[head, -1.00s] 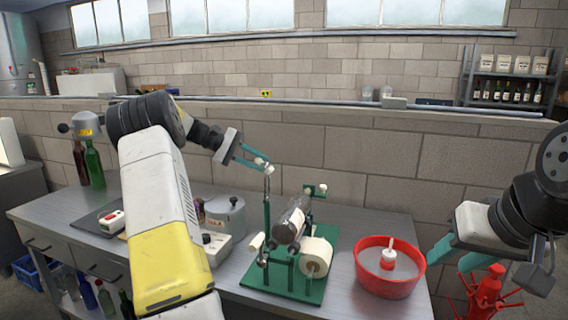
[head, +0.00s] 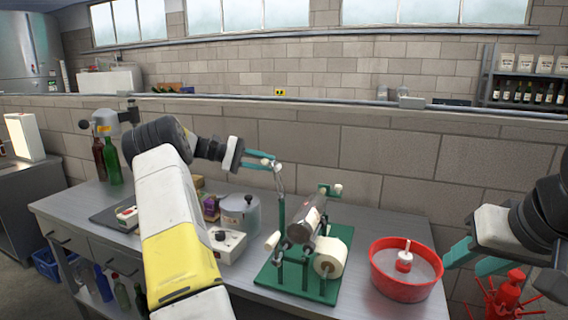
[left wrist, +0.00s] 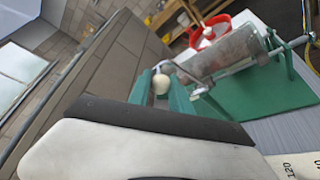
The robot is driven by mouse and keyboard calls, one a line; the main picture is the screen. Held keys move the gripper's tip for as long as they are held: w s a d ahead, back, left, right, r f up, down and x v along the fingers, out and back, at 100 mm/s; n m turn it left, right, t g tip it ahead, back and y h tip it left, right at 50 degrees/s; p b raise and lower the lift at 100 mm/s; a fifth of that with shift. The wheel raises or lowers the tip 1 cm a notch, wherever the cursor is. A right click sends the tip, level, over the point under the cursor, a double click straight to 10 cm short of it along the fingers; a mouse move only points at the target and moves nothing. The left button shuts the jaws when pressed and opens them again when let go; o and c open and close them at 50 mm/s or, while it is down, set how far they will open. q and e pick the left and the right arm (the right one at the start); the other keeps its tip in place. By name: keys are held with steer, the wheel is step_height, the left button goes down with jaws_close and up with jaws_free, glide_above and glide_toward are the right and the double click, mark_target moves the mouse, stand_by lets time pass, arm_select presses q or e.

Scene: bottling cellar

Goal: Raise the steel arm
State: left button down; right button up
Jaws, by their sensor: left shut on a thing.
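The green labelling stand (head: 268,275) is on the steel table, with a clear bottle (head: 305,225) lying across its rollers and a white label roll (head: 331,262) at its front. The thin steel arm (head: 281,186) stands up above the stand's green post and ends in a pale knob (head: 277,166). My left gripper (head: 272,162) is shut on this knob. The left wrist view also shows the knob (left wrist: 161,84) between the fingers, with the steel arm (left wrist: 188,77) bending away from it. My right gripper (head: 462,264) is open and empty, right of the red bowl.
A red bowl (head: 378,282) with a white-handled item (head: 404,262) stands right of the stand. A steel pot (head: 240,212) and a white switch box (head: 227,246) stand to its left. Green and brown bottles (head: 112,162) are at the far left. A block wall is behind.

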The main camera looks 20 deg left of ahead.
arm_select(q)
steer(key=c, duration=1.2)
jaws_free()
steer(key=shift+a, duration=0.15)
steer(key=v, duration=0.7)
steer(key=shift+s+a, duration=0.1)
steer(key=shift+a, duration=0.2)
